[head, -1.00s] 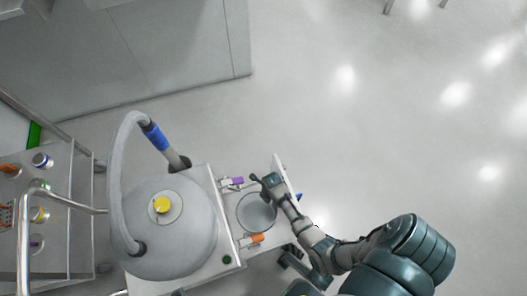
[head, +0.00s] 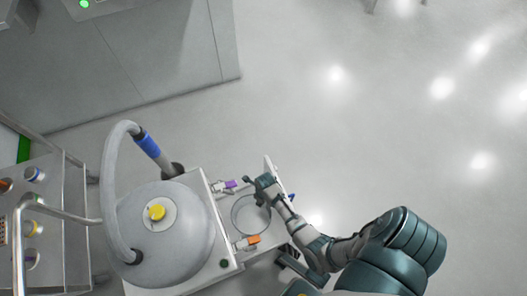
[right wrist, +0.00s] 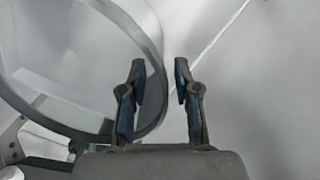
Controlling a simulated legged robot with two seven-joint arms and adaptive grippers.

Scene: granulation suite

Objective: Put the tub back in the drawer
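The round grey tub (head: 238,222) shows in the head view over the pulled-out drawer (head: 270,245), beside the domed machine. I cannot tell whether it is fully seated there. My right gripper (head: 262,189) is at the tub's far right rim, by the drawer's front panel (head: 270,168). In the right wrist view, the tub's curved wall (right wrist: 152,40) fills the left side. My right gripper (right wrist: 160,90) is open there; the left finger overlaps the wall and the right finger is outside it. Contact is not clear. My left gripper is not in view.
The domed grey machine (head: 185,235) with a yellow knob and a thick hose stands left of the drawer. A purple-handled clamp (head: 230,184) and an orange-handled clamp (head: 252,240) flank the tub. A metal cart (head: 70,230) is at far left. Floor to the right is clear.

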